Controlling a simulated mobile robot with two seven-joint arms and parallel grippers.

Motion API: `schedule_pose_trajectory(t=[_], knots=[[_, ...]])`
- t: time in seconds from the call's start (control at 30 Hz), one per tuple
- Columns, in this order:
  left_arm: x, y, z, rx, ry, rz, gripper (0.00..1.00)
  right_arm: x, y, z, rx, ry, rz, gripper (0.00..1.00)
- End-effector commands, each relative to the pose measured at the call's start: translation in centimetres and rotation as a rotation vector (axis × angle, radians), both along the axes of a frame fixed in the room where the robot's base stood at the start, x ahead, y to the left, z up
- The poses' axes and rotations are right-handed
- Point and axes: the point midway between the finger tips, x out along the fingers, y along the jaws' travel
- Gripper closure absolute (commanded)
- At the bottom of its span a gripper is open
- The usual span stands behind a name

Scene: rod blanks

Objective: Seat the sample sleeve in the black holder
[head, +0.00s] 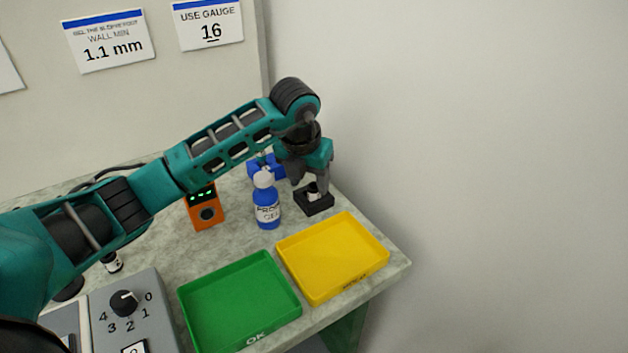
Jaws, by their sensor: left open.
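The black holder (318,206) stands on the bench behind the yellow tray. A small light-coloured piece, which looks like the sample sleeve (313,196), shows at the holder's top between my fingers. It looks upright, but I cannot tell how deep it sits. My left gripper (312,188) points down right over the holder, open, with its fingers on either side of the piece. The fingers hide part of the piece and the holder's back. My right gripper is not in view.
A blue gel bottle (267,208) stands just left of the holder, with an orange device (205,208) further left. A blue object (258,164) is behind. Yellow (384,262) and green (190,318) trays lie in front. A grey dial box (150,300) is at lower left.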

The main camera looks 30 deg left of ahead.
Motion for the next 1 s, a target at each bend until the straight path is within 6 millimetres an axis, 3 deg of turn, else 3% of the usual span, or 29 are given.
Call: schedule_pose_trajectory(t=[0.03, 0.2, 0.4, 0.6, 1.0], knots=[[-0.2, 0.0, 1.6, 0.000, -0.009, -0.001, 0.46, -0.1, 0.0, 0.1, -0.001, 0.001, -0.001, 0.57], [-1.2, -0.2, 5.6, -0.005, -0.013, -0.004, 0.46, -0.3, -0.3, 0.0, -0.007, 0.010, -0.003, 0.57], [-2.0, -0.4, 8.9, -0.007, -0.013, -0.004, 0.46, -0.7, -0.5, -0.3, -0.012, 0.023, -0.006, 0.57], [-2.5, -0.4, 10.2, -0.009, -0.011, -0.003, 0.46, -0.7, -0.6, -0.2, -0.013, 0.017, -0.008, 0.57], [-2.5, -0.5, 10.2, -0.011, -0.013, -0.004, 0.46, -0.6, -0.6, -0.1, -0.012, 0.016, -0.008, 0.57]])
